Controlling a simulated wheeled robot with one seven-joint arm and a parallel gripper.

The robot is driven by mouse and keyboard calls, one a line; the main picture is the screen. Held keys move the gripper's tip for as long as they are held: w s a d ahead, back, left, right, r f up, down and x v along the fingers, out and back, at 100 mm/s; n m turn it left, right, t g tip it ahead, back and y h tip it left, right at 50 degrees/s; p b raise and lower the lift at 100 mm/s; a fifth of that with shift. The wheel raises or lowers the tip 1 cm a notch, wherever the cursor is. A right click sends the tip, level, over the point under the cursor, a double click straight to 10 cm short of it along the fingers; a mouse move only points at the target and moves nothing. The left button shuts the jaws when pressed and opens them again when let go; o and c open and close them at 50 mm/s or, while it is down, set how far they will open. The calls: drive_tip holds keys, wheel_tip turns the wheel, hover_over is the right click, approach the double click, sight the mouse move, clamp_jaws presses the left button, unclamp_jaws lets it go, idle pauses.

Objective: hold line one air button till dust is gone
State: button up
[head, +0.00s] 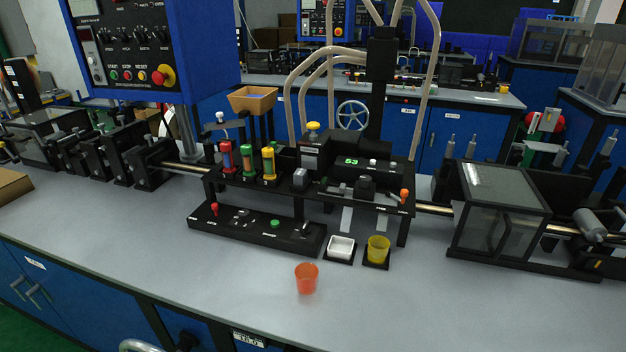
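On the near bench, a low black control strip (255,230) lies in front of a raised black rack. It carries a red-topped lever (214,209), small dark switches (240,214) and a green button (275,223). Its small labels are too blurred to read, so I cannot tell which control is the air button. A blue control panel (135,45) at the upper left has knobs, several coloured buttons and a red-on-yellow stop button (163,75). No dust can be made out at this size. My gripper is not in view.
An orange cup (306,279) stands alone near the bench front. A white dish (341,247) and a yellow cup (378,248) sit on black holders. A clear-covered box (500,205) is at the right. The bench front (200,270) is mostly clear.

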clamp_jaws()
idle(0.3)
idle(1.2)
